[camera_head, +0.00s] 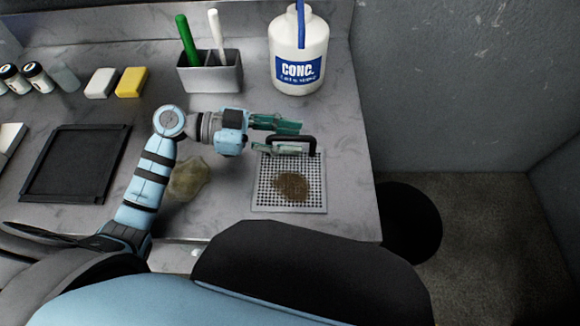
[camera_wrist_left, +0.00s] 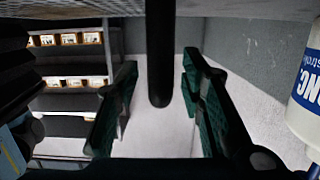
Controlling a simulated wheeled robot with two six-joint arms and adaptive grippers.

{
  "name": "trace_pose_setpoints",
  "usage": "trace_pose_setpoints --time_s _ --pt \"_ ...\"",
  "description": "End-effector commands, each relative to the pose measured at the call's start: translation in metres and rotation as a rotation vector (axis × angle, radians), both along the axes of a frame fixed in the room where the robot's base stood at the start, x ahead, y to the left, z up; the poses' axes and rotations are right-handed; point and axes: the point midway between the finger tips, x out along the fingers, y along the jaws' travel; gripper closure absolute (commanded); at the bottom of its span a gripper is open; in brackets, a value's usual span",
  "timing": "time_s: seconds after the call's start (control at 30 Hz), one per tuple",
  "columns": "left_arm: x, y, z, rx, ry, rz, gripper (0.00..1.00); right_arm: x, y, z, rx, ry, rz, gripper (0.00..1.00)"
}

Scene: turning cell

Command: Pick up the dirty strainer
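The dirty strainer (camera_head: 262,190) is a flat grey perforated plate with a brown patch of dirt (camera_head: 291,186) on it. It lies on the worktop near the right edge. Its black arched handle (camera_head: 316,147) stands at the back of the plate. My left gripper (camera_head: 302,137) is at the handle, with its green fingers apart. In the left wrist view a dark bar, seemingly the handle (camera_wrist_left: 160,60), shows between the open fingers (camera_wrist_left: 158,105), with gaps on both sides. My right gripper is not in view.
A white CONC. jug (camera_head: 298,58) stands behind the strainer. A grey holder (camera_head: 209,76) with green and white handles is at the back. A yellowish stain (camera_head: 189,178) and a black tray (camera_head: 75,163) lie to the left. The worktop's right edge (camera_head: 366,165) is close.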

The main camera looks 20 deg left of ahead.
Motion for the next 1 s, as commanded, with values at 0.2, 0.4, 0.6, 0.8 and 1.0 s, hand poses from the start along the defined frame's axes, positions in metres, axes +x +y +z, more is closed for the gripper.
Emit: trace_pose_setpoints --time_s 0.2,0.4,0.6,0.8,1.0 --pt "0.0017 -0.0069 -0.0021 0.002 0.001 -0.001 0.64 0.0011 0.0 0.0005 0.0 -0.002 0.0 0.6" --pt "0.0016 -0.0066 -0.0022 0.001 0.0 0.0 0.9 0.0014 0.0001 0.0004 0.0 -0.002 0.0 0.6" --pt "0.0015 -0.0064 -0.0022 0.001 0.0 0.0 1.0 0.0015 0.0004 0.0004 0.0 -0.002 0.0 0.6" --pt "0.0016 -0.0065 -0.0018 0.001 0.0 0.0 1.0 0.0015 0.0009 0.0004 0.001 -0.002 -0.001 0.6" --pt "0.0016 -0.0064 -0.0013 0.001 -0.001 0.0 1.0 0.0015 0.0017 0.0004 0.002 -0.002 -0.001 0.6"
